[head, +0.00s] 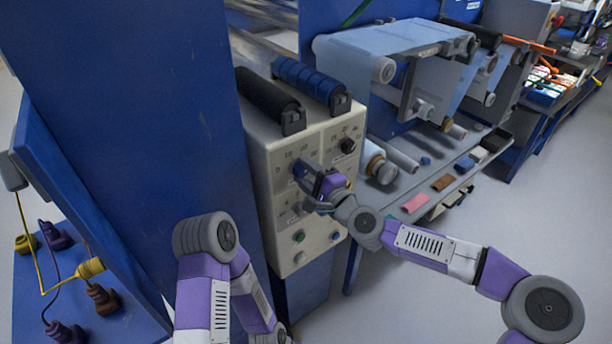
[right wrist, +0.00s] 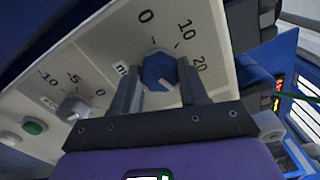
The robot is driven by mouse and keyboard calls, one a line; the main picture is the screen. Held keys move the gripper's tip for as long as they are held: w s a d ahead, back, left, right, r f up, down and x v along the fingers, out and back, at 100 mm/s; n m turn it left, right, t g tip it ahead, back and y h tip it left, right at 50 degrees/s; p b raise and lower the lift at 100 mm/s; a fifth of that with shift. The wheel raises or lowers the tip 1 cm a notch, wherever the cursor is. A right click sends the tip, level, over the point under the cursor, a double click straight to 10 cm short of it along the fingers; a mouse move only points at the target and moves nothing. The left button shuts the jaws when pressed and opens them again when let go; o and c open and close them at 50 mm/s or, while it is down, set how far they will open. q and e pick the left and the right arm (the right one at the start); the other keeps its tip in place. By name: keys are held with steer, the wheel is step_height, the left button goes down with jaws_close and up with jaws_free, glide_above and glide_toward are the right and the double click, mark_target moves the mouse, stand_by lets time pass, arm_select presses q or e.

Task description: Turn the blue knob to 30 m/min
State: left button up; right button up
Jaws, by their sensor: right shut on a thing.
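The blue knob (right wrist: 158,68) is on the cream control panel (head: 268,180). In the right wrist view its scale shows 0, 10 and 20, and a pale mark shows on the knob's lower edge. I cannot tell the exact reading. My right gripper (right wrist: 162,88) is shut on the knob, with one finger on each side. In the head view the right gripper (head: 306,177) is at the panel's upper left part and hides most of the knob. My left arm shows at the bottom of the head view, but its gripper is not in view.
A grey knob (right wrist: 74,106) with a -10, -5, 0 scale and a green button (right wrist: 35,127) are near the blue knob. A black knob (head: 347,145) is at the panel's upper right. Black and blue rollers (head: 306,78) lie on top. A blue wall (head: 130,120) stands left.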

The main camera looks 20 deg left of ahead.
steer(key=shift+m, duration=0.6)
steer(key=o, duration=1.1)
steer(key=shift+c, duration=0.2)
steer(key=v, duration=0.7)
steer(key=shift+s+d, duration=0.2)
steer(key=shift+d, duration=0.05)
